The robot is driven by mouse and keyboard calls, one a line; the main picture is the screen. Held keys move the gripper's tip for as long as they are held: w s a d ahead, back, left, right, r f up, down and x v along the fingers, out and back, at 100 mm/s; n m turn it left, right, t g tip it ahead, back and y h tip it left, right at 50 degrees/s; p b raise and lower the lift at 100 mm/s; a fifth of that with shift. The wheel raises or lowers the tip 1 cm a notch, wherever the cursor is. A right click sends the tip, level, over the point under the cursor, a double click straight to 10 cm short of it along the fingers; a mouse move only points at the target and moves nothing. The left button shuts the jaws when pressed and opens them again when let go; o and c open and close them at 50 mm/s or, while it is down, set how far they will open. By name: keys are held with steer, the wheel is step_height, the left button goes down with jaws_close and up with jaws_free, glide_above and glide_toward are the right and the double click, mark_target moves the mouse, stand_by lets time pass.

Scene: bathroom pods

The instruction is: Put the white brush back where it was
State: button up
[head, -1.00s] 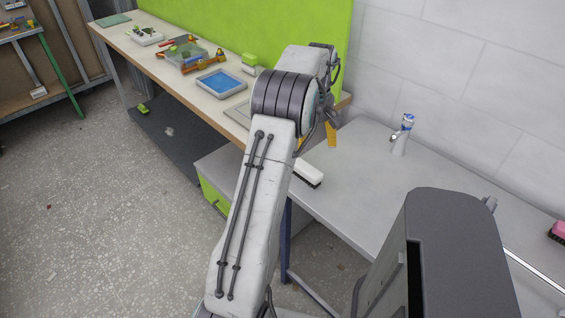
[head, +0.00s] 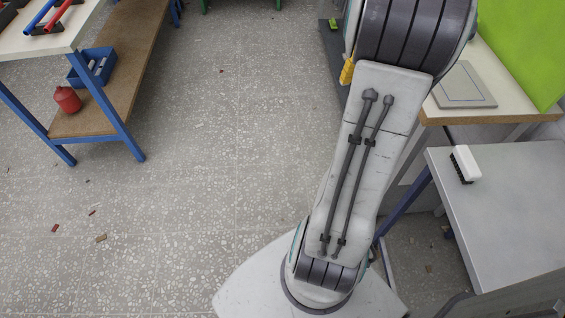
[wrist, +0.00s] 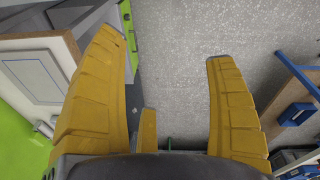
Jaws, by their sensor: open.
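The white brush (head: 466,161) has a white back and dark bristles. I cannot pick out the brush for sure in the wrist view.
A wooden bench (head: 455,113) with a flat grey panel (head: 464,88) stands beyond the grey table. At left, a blue-framed bench (head: 110,90) has a red container (head: 67,99) and a blue bin (head: 93,66) on its shelf. The speckled floor between is mostly open.

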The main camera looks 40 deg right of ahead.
steer(key=w+a+r+n+t, duration=0.1)
steer(key=w+a+n, duration=0.1)
steer(key=a, duration=1.5)
steer(key=s+a+f, duration=0.2)
steer(key=s+a, duration=0.1)
steer(key=a, duration=0.4)
steer(key=s+a+f+n+t+y, duration=0.1)
steer(key=s+a, duration=0.3)
steer(key=a, duration=0.3)
steer(key=shift+s+f+n, duration=0.3)
steer(key=shift+f, duration=0.05)
